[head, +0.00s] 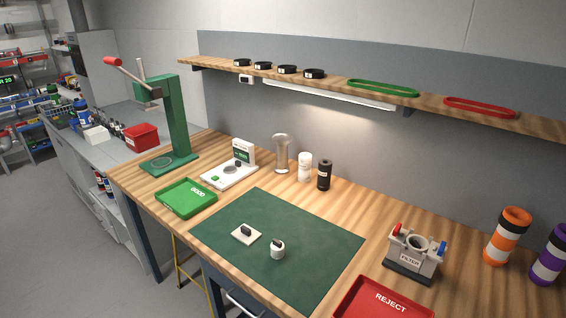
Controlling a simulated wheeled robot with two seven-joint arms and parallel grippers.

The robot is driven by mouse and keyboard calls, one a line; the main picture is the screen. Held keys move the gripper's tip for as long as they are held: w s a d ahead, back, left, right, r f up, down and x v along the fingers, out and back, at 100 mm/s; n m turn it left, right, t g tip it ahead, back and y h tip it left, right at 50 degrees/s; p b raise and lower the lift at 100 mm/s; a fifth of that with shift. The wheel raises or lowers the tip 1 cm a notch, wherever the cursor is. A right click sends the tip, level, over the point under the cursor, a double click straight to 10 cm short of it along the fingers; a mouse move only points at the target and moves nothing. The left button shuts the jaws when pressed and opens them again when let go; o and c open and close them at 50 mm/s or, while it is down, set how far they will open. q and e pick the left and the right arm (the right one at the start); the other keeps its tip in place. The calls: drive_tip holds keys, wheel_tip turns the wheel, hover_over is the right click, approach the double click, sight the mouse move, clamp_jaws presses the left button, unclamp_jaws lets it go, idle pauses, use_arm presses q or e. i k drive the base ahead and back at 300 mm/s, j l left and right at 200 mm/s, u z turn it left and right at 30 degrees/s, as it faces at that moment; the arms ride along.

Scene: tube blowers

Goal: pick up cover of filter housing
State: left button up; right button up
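The filter housing (413,258) is a grey block with a "FILTER" label on a dark base, at the right of the bench. Its round top opening shows uncovered, with a red knob on the left and a blue knob on the right. On the green mat lie a flat, square off-white plate with a black handle (240,237) and, to its right, a small round white piece with a black top (278,253). The square plate looks like a cover, but I cannot tell for certain which piece is the housing's. Neither of my grippers is in view.
The green mat (310,232) is otherwise bare. A red REJECT tray (372,306) lies in front of the housing, a green GOOD tray (187,198) at left. A green press (175,125), white scale (228,176), bottles and orange (507,238) and purple tubes stand around.

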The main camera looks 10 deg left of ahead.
sight(245, 235)
drive_tip(key=i+j+z, duration=0.2)
drive_tip(key=j, duration=0.15)
drive_tip(key=i+j+z, duration=0.2)
drive_tip(key=j, duration=0.15)
drive_tip(key=j+z, duration=0.2)
drive_tip(key=j, duration=0.2)
drive_tip(key=i+j+z, duration=0.2)
drive_tip(key=j, duration=0.2)
drive_tip(key=j+z, duration=0.2)
drive_tip(key=j, duration=0.25)
